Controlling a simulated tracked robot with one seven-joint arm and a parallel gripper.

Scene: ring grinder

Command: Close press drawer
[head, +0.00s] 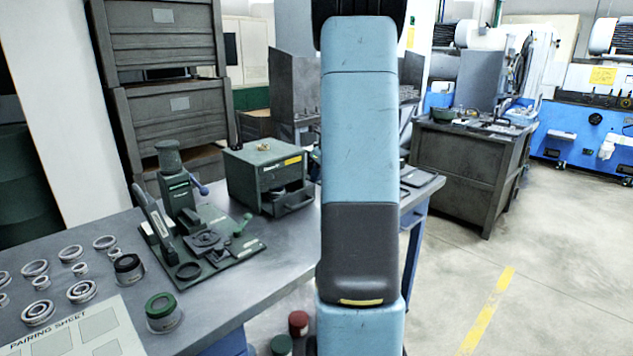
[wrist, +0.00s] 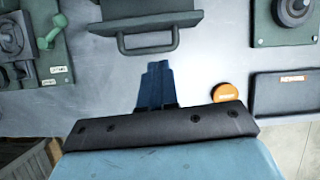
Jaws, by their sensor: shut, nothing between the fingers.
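The press drawer (head: 295,205) is the low drawer of a dark green box (head: 248,178) on the workbench. In the head view it sticks out from the box front, and its inside partly shows. In the wrist view the drawer (wrist: 145,19) is at the top, with its bar handle (wrist: 148,49) toward my gripper. My gripper (wrist: 158,64) is shut and empty, its fingertips just below the handle in the picture. I cannot tell whether they touch it. In the head view my arm hides the gripper.
A green press fixture (head: 205,240) stands left of the box. Rings and a pairing sheet (head: 75,335) lie at the bench's near left. The wrist view shows an orange round piece (wrist: 225,93), a dark tray (wrist: 285,92) and a green-based device (wrist: 287,20) at right.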

